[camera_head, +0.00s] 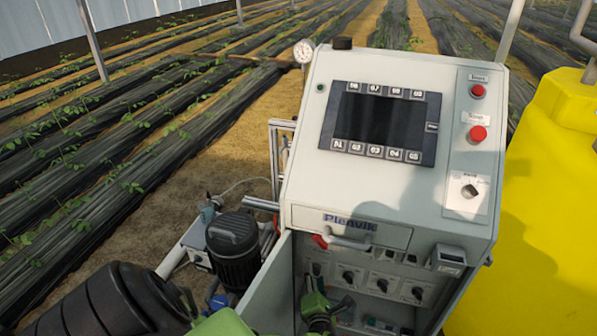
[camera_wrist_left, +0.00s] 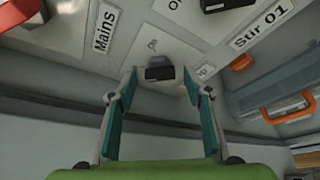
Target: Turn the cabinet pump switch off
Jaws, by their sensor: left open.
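The grey control cabinet (camera_head: 300,190) stands in the middle of the head view, with its lower compartment open. A row of black rotary switches (camera_head: 382,285) sits on pale plates inside. My left gripper (camera_head: 318,297) is at the compartment's left part, close to the row. In the left wrist view my left gripper (camera_wrist_left: 160,88) is open, its teal-padded fingers pointing at a black switch knob (camera_wrist_left: 159,73). The knob shows between the fingertips; I cannot tell if they touch it. My right gripper is not in view.
The open cabinet door (camera_head: 266,285) stands left of my left gripper. An orange-handled part (camera_wrist_left: 290,108) is at right. A yellow tank (camera_head: 550,200) stands right of the cabinet.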

